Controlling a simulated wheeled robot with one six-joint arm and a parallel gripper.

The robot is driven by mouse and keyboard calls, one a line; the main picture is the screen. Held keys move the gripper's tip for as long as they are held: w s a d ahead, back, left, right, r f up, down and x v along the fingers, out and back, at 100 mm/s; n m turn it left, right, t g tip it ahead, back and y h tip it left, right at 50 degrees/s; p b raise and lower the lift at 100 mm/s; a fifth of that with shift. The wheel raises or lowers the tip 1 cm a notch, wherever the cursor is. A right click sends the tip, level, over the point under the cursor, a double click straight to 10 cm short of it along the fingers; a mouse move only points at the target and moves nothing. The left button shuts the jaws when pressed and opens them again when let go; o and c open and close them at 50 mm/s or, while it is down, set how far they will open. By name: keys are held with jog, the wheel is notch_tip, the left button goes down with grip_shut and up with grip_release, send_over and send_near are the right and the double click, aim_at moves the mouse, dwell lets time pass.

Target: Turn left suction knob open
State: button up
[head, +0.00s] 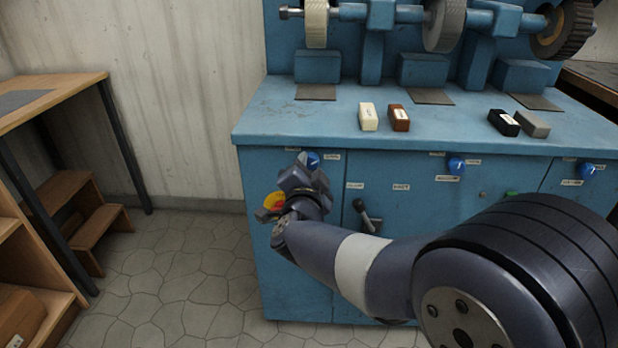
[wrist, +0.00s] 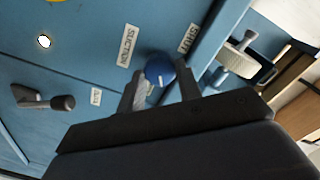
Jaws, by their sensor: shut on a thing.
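The left suction knob is a round blue knob (head: 312,160) at the left end of the blue machine's front panel, partly hidden behind my gripper in the head view. In the wrist view the knob (wrist: 159,70) sits between the two fingers of my gripper (wrist: 160,80), which is shut on it. A "SUCTION" label (wrist: 128,46) and a "SHUT" label (wrist: 187,38) lie on either side of it. My gripper (head: 307,176) reaches the panel from the front. I cannot tell the knob's exact pointer direction.
Two more blue knobs, middle (head: 456,166) and right (head: 587,170), are on the panel. A lever (head: 366,215) and a yellow-red switch (head: 273,202) are close to my gripper. Several small blocks lie on the machine's top (head: 300,120). Wooden steps (head: 98,225) stand left; floor between is clear.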

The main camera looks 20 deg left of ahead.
jog(key=m+b, duration=0.3)
jog(key=m, duration=0.2)
jog(key=shift+m+b, duration=0.4)
dwell(0.4)
jog(key=o, duration=1)
jog(key=shift+y, duration=0.3)
jog(key=shift+c, duration=0.2)
jog(key=shift+s+d, duration=0.1)
jog(key=p+v, duration=0.2)
jog(key=v, duration=0.8)
jog(key=shift+s+p, duration=0.3)
